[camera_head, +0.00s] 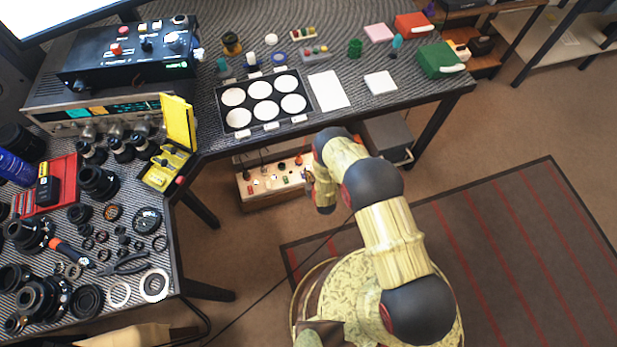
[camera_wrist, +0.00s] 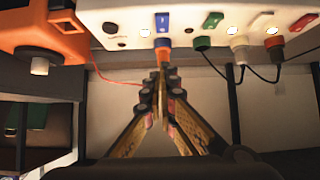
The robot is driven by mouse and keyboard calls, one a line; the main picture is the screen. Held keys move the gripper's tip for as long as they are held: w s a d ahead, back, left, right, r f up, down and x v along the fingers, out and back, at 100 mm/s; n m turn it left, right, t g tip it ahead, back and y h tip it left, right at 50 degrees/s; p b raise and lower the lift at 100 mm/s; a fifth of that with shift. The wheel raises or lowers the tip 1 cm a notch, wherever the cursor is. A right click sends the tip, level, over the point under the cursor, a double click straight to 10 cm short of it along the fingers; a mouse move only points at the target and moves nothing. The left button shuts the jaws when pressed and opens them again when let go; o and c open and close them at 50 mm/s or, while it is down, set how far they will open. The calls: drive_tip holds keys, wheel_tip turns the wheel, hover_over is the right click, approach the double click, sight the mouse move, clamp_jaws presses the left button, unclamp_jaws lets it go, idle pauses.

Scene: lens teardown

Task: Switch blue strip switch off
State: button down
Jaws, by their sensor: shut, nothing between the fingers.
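The white power strip (camera_wrist: 130,14) runs across the top of the wrist view. Its blue switch (camera_wrist: 162,22) sits almost straight ahead of my fingertips, with a bright white light (camera_wrist: 145,33) beside it.
In the wrist view, a green switch (camera_wrist: 211,20) and a red switch (camera_wrist: 303,22) sit to the right on the strip, with dark and white plugs and hanging cables. An orange box (camera_wrist: 40,25) stands at left. The table edge (camera_head: 330,118) is above the strip.

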drive_tip(key=b, duration=0.3)
hover_over(303, 175)
drive_tip(key=d, duration=0.1)
wheel_tip(303, 175, down, 5)
drive_tip(key=shift+s+r, duration=0.1)
drive_tip(key=shift+r, duration=0.05)
wheel_tip(303, 175, down, 2)
drive_tip(key=shift+f+b, duration=0.25)
drive_tip(key=shift+b, duration=0.35)
drive_tip(key=shift+w+f, duration=0.2)
drive_tip(key=shift+f, duration=0.35)
drive_tip(key=shift+a+r, duration=0.1)
